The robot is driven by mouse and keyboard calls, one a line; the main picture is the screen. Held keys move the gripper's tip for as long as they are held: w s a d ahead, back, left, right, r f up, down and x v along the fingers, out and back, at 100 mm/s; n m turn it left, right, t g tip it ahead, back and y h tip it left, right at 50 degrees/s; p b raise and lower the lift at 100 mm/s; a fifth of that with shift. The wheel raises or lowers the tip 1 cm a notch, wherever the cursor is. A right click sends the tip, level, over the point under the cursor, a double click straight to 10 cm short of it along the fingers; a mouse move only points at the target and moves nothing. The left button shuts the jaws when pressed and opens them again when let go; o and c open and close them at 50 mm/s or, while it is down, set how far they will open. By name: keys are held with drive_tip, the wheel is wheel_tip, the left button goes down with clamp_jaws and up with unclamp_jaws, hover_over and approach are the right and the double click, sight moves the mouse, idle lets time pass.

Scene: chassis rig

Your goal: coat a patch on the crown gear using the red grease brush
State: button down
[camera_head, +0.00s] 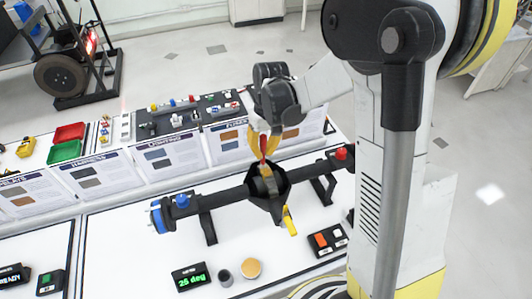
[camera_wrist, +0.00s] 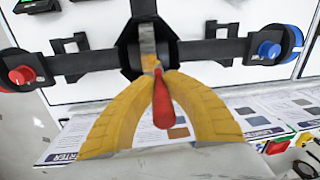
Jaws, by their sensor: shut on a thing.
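My gripper (camera_head: 264,148) has yellow fingers, shut on the red grease brush (camera_wrist: 162,103). In the wrist view my fingertips (camera_wrist: 158,80) pinch it and its red handle points back between the fingers. The brush's pale front end reaches over the open black housing (camera_wrist: 128,60) in the middle of the axle. In the head view the red of the brush (camera_head: 263,147) shows just above that housing (camera_head: 256,199). A tan and grey part, perhaps the crown gear (camera_head: 267,184), shows inside the housing. I cannot tell whether the bristles touch it.
The axle has a blue knob (camera_head: 182,201) at its left and a red knob (camera_head: 341,153) at its right, on black stands. A yellow lever (camera_head: 289,221) hangs below the housing. A display (camera_head: 190,277), round tan pot (camera_head: 250,269) and button box (camera_head: 328,239) stand in front. Placards line the back.

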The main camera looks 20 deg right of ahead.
sight(263, 135)
drive_tip(key=d, duration=0.4)
drive_tip(key=shift+b, duration=0.35)
drive_tip(key=shift+a, duration=2.1)
drive_tip(key=shift+r, duration=0.1)
drive_tip(key=shift+w+r+p, duration=0.1)
drive_tip(key=shift+r+p, duration=1.55)
drive_tip(key=shift+r, duration=1.3)
drive_tip(key=shift+r+p, duration=0.9)
drive_tip(key=shift+r, duration=0.6)
